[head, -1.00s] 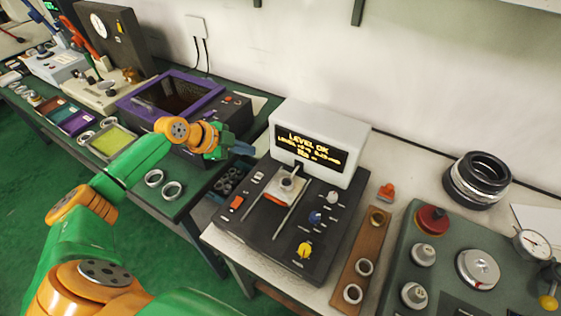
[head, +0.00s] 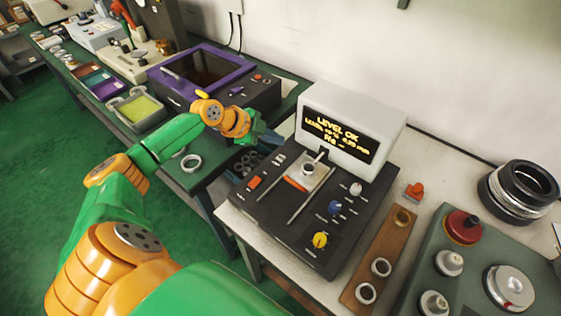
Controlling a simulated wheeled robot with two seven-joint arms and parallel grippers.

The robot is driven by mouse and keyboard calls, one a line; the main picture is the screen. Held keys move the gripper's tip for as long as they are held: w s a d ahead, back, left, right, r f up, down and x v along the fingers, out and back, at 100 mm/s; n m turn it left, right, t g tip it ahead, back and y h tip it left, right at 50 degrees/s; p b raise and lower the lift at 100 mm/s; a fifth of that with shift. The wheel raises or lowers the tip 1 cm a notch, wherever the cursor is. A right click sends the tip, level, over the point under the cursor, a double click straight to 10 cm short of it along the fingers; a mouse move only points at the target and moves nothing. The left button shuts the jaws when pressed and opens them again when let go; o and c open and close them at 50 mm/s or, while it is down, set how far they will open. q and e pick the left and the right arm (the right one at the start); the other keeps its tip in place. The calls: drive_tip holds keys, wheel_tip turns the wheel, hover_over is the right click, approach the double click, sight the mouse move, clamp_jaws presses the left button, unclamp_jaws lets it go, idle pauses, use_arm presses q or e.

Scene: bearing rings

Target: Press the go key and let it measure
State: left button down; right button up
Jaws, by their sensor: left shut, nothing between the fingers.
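The measuring unit (head: 335,232) is a dark panel with a grey screen housing at its back. Its lit screen (head: 338,137) reads "LEVEL OK", a level line and "Ra –". A small ring (head: 308,170) sits on the stage below the screen. An orange-red key (head: 255,182) lies at the panel's left; its label is too small to read, so I cannot tell if it is the go key. A blue knob (head: 335,208) and a yellow knob (head: 320,240) are on the right. My left gripper (head: 272,140) is shut and empty, above and behind the orange-red key, apart from it.
A wooden strip with rings (head: 383,245) lies right of the unit, beside a green-grey device with a red knob (head: 463,227). A purple-rimmed box (head: 200,72) stands at the back left.

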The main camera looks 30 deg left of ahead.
sight(277, 158)
use_arm(q)
wheel_tip(277, 158, down, 4)
drive_tip(key=b, duration=0.2)
drive_tip(key=shift+w+b, duration=0.1)
drive_tip(key=shift+b, duration=0.2)
use_arm(e)
wheel_tip(277, 158, down, 4)
drive_tip(key=shift+w+r, duration=0.1)
drive_tip(key=shift+r, duration=0.1)
idle(1.1)
use_arm(q)
drive_tip(key=shift+f+b, duration=0.4)
use_arm(e)
drive_tip(key=shift+f, duration=0.4)
use_arm(q)
drive_tip(key=shift+f+b, duration=0.35)
use_arm(e)
drive_tip(key=shift+f, duration=0.35)
drive_tip(key=shift+r, duration=0.1)
use_arm(q)
drive_tip(key=shift+r+p, duration=0.65)
drive_tip(key=shift+r, duration=0.1)
use_arm(e)
drive_tip(key=shift+r, duration=0.5)
